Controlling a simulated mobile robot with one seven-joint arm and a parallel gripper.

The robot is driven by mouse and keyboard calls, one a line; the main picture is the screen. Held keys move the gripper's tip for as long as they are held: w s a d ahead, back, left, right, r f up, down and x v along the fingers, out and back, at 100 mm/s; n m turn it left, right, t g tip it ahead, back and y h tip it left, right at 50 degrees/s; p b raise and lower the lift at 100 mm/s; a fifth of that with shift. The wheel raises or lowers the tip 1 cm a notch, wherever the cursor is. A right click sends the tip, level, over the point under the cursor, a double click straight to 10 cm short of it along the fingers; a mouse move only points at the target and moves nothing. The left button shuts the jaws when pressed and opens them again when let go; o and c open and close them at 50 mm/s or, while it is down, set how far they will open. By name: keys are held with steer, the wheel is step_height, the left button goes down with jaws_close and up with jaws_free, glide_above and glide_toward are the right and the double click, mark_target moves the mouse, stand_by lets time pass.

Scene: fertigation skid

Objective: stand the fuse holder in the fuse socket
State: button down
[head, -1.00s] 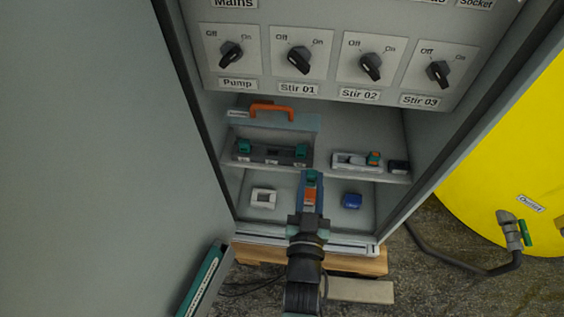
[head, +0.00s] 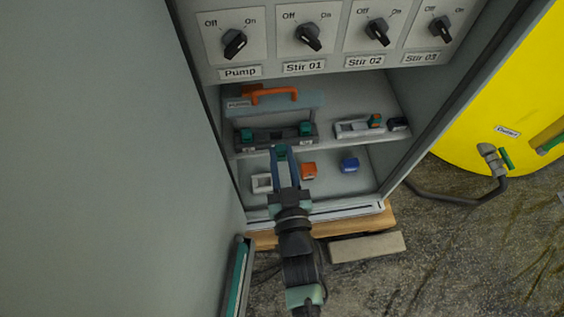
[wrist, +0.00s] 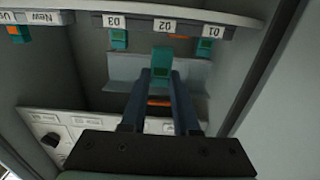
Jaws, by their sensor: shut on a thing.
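My gripper (head: 283,165) is shut on a green fuse holder (head: 281,152), which sticks out past the fingertips. In the wrist view the fuse holder (wrist: 161,62) sits between the two dark fingers, close to the label 02. The fuse socket (head: 276,136) is the dark middle place of the rack on the shelf, between two green holders (head: 247,134) (head: 305,129). In the wrist view those holders show under labels 03 (wrist: 118,38) and 01 (wrist: 207,45). The held holder is in front of the rack's middle in the head view; I cannot tell whether it touches the socket.
A panel with an orange handle (head: 273,95) stands behind the rack. A white tray (head: 352,131) with a green-and-orange piece sits right of the rack. White (head: 262,184), orange (head: 308,171) and blue (head: 350,165) blocks lie on the cabinet floor. Cabinet walls flank both sides.

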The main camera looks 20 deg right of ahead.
steer(key=shift+b+x, duration=0.6)
steer(key=shift+x, duration=2.7)
steer(key=shift+f+b, duration=0.95)
steer(key=shift+f, duration=0.15)
steer(key=c, duration=0.6)
jaws_free()
steer(key=p+v, duration=0.4)
steer(key=v, duration=0.9)
steer(key=shift+r, duration=0.1)
